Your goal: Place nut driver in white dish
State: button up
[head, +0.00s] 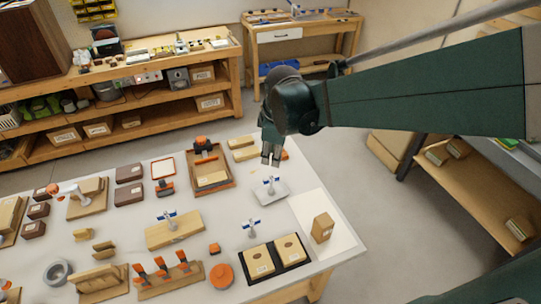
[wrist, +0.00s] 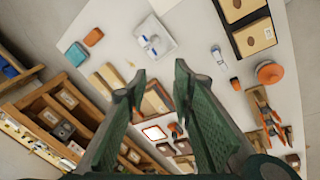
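A white square dish (head: 271,192) lies on the white table; it also shows at the top of the wrist view (wrist: 168,46). A small blue-and-white piece (head: 270,183) sits in the dish. A similar blue-topped piece (head: 251,226) stands on the table in front of it, and another (head: 168,215) on a wooden board. I cannot tell for sure which thing is the nut driver. My gripper (head: 271,155) is above the table's back right, behind the dish. In the wrist view my gripper (wrist: 160,72) is open, with nothing held between its fingers.
A black tray with boxes (head: 275,258) and an orange round piece (head: 221,275) lie nearer. A wooden tray (head: 211,172) is left of my gripper. A tan box (head: 322,227) stands at the right edge. Wooden shelves (head: 120,95) line the back.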

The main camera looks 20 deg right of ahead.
jog(key=s+a+r+m+t, duration=0.1)
jog(key=s+r+m+t, duration=0.1)
jog(key=s+m, duration=0.3)
jog(key=s+a+r+m+t, duration=0.2)
jog(key=s+r+m, duration=0.3)
jog(key=s, duration=0.5)
jog(key=shift+s+m, duration=0.3)
jog(key=shift+m, duration=0.2)
